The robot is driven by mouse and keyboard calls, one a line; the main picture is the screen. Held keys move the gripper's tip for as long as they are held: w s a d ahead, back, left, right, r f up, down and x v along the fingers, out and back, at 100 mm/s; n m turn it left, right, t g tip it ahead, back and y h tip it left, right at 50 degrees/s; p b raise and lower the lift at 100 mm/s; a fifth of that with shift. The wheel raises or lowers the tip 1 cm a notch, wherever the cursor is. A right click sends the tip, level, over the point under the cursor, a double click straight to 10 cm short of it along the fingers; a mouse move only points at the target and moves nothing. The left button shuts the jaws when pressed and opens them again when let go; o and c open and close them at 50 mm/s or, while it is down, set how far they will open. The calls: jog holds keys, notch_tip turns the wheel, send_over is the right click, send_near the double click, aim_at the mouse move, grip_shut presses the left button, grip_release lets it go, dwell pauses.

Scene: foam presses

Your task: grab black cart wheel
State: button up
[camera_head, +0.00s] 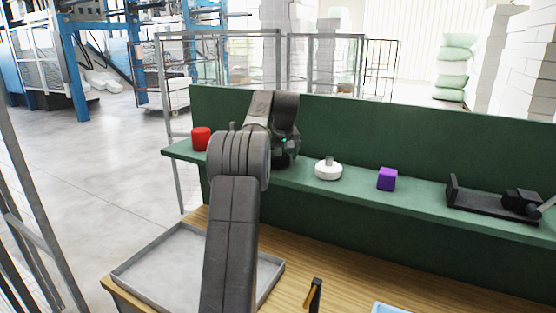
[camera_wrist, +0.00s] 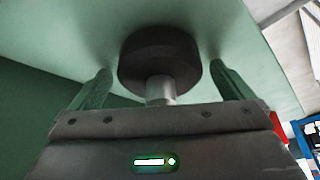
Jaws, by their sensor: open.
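The black cart wheel (camera_wrist: 158,50) is a thick dark disc with a short silver hub in the wrist view. It sits against the green shelf surface. My gripper (camera_wrist: 160,72) is open, with one green finger on each side of the wheel and a visible gap at both sides. The silver hub points toward the gripper body. In the head view my arm reaches over the green shelf (camera_head: 357,203), and my gripper end is mostly hidden by my own wrist. The wheel is hard to make out there.
A red cylinder (camera_head: 201,138) stands left of my arm on the shelf. To the right are a white round piece with a knob (camera_head: 328,171), a purple cube (camera_head: 387,179) and a black fixture (camera_head: 492,203). A green back panel (camera_head: 400,140) rises behind. A grey tray (camera_head: 160,268) lies on the wooden table below.

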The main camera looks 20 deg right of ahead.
jog(key=shift+w, duration=0.1)
jog(key=c, duration=1.2)
